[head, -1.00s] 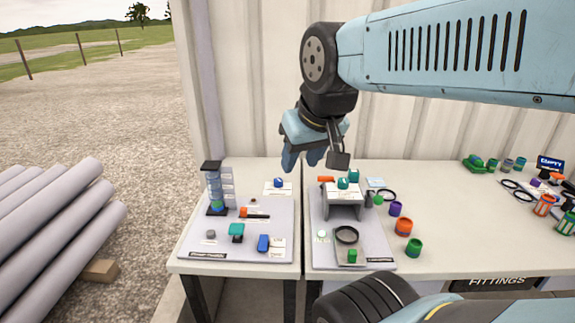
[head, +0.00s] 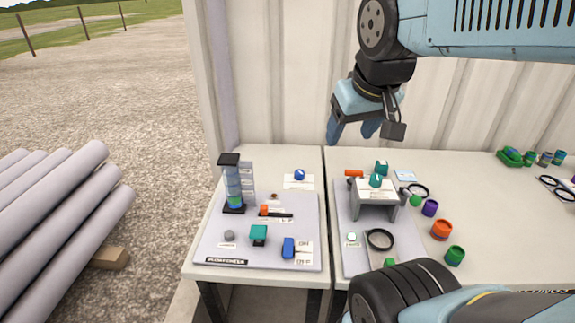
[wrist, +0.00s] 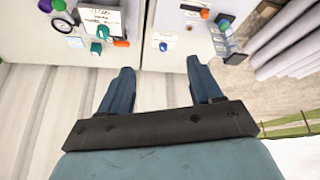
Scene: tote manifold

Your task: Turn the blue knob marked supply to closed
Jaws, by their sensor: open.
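A small blue knob (head: 299,174) sits on a white label plate at the back right of the left board. It also shows in the wrist view (wrist: 163,46), ahead of and between my fingers. The lettering on its plate is too small to read. My gripper (head: 350,133) is open and empty, raised above the back of the tables, up and to the right of the knob and apart from it. In the wrist view both fingers of my gripper (wrist: 160,70) stand wide apart with nothing between them.
The left board also holds a clear column (head: 233,187), an orange-handled lever (head: 275,213), a teal block (head: 258,234) and a blue block (head: 288,247). A grey stand (head: 375,193) with teal knobs is on the right board. Coloured cups stand further right.

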